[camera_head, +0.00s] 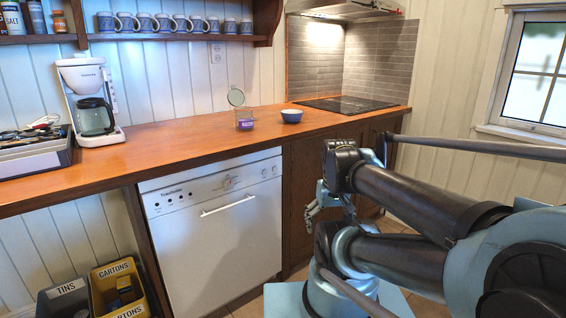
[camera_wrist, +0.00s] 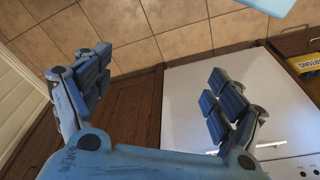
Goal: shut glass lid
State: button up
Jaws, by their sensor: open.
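A small glass jar (camera_head: 245,124) with a purple label stands on the wooden counter. Its round glass lid (camera_head: 236,97) is raised and tilted up above the jar's left side. My gripper (camera_head: 318,205) hangs low in front of the cabinet, below the counter's front edge and apart from the jar. In the wrist view my gripper (camera_wrist: 155,95) has its two blue padded fingers spread wide with nothing between them. The jar and lid do not show in the wrist view.
A coffee maker (camera_head: 92,105) and a utensil tray (camera_head: 35,150) are at the left of the counter (camera_head: 180,145). A dark cooktop (camera_head: 345,104) lies at the right. The dishwasher (camera_head: 215,220) is below. Counter left of the jar is clear.

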aim_at(235, 97)
jog(key=z, duration=1.35)
jog(key=k, duration=1.2)
jog(key=u, duration=1.45)
jog(key=i, duration=1)
jog(key=u, duration=0.05)
